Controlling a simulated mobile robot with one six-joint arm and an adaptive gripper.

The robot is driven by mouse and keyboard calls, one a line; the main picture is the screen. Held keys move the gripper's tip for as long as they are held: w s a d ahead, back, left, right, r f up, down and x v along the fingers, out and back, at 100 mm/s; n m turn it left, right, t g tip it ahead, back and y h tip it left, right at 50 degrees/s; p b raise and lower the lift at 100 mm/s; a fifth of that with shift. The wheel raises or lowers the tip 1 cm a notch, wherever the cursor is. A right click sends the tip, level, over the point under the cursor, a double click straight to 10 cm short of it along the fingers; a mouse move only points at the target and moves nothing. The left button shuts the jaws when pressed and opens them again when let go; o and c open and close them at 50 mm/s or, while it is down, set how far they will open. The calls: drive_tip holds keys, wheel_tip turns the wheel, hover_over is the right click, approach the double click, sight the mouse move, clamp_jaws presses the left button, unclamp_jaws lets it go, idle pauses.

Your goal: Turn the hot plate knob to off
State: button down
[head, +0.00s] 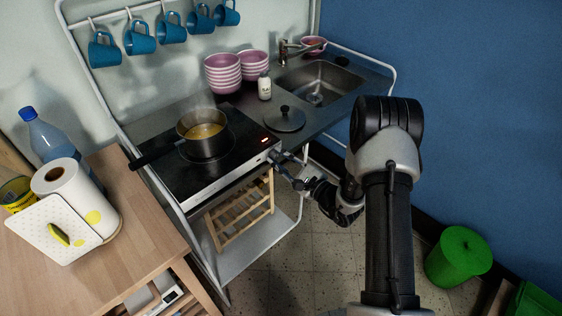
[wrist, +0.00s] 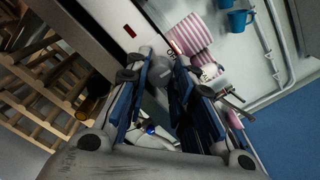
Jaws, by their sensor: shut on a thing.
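The hot plate (head: 186,182) is a flat black unit with a pale front edge on the kitchen counter. A dark pot (head: 190,148) with yellow steaming content stands on it. A small red light (head: 264,140) glows near its right front corner. My gripper (head: 279,158) is at that front corner, reaching in from the right. In the wrist view my gripper (wrist: 162,72) has its two fingers on either side of the grey round knob (wrist: 160,74) and is shut on it. The knob's pointer mark is not readable, and in the head view the fingers hide the knob.
A dark lid (head: 285,120), a white bottle (head: 265,87) and striped bowls (head: 223,74) stand behind the hot plate, near the sink (head: 320,80). A wooden crate (head: 243,210) sits on the shelf below. A wooden table (head: 140,240) is at the left.

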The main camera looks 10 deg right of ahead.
idle(0.5)
drive_tip(key=c, duration=1.4)
unclamp_jaws()
drive_tip(key=shift+o, duration=0.2)
drive_tip(key=v, duration=1.2)
drive_tip(key=shift+r, duration=0.1)
